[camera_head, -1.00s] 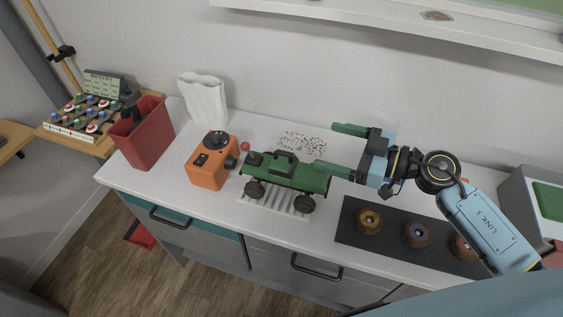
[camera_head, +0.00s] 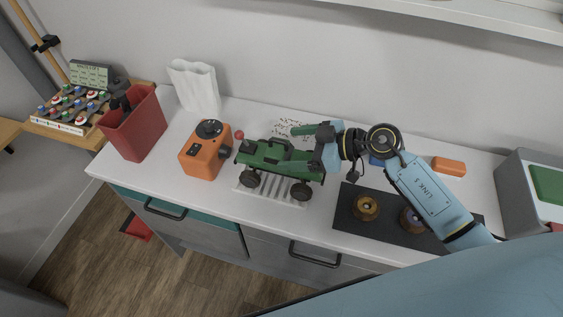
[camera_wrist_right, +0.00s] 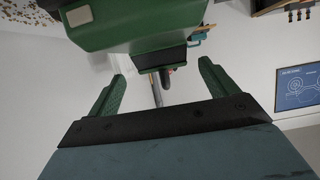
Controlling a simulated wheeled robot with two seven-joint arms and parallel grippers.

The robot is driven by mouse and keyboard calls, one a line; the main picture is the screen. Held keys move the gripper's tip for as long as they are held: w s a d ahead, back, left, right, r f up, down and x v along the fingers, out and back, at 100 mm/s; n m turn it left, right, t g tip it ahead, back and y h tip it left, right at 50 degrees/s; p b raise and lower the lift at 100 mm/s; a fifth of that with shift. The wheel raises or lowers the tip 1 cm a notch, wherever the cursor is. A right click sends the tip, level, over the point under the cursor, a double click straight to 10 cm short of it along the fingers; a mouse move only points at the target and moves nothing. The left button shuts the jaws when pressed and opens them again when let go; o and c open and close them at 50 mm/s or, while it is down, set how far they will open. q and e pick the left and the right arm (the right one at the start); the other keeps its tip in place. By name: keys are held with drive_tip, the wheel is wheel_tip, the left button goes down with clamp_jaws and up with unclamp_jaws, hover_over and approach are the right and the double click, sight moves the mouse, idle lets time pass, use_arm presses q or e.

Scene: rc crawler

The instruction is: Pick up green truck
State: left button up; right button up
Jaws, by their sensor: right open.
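The green truck (camera_head: 279,158) with dark wheels stands on a white slatted stand on the counter in the head view. My right gripper (camera_head: 308,146) is at the truck's right end, and its lower finger is hard to make out against the truck. In the right wrist view, the green underside or end of the truck (camera_wrist_right: 140,22) fills the upper middle. The two green fingers of my right gripper (camera_wrist_right: 162,80) are spread apart below it, with a dark part of the truck between and beyond them. Nothing is clamped. My left gripper is not in view.
An orange box (camera_head: 205,152) and a red bin (camera_head: 136,128) stand left of the truck. A dark mat (camera_head: 385,232) with round knobs lies to the right. A white bag (camera_head: 195,88) stands behind, near the wall.

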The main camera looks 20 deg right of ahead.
sight(281, 148)
drive_tip(key=x, duration=0.4)
drive_tip(key=shift+s+f, duration=0.15)
clamp_jaws()
idle(0.4)
